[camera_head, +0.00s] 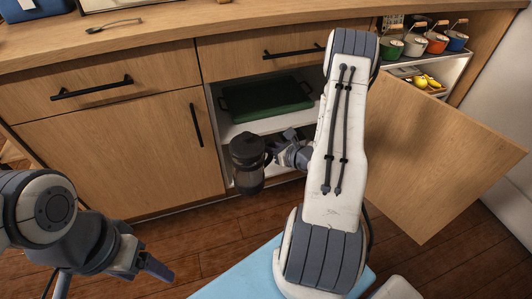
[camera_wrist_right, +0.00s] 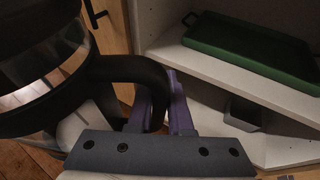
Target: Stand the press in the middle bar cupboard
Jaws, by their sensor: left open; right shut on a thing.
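The press (camera_head: 247,162) is a dark, see-through French press with a black lid. It is upright in front of the open middle cupboard (camera_head: 224,128). My right gripper (camera_head: 272,155) is shut on its black handle, which also shows in the right wrist view (camera_wrist_right: 135,72). The press's body fills the left of that view. The cupboard has a white shelf (camera_head: 240,127) with a green tray (camera_head: 265,102) on it, and a lower space that my right arm and the press partly hide. My left gripper (camera_head: 110,285) is open and empty at the lower left.
The open cupboard door (camera_head: 428,150) swings out to the right of my right arm. A small grey box (camera_wrist_right: 243,112) stands in the lower space. Closed drawers and a closed door (camera_head: 125,155) lie left. Colourful pots (camera_head: 413,44) stand on the far right shelves.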

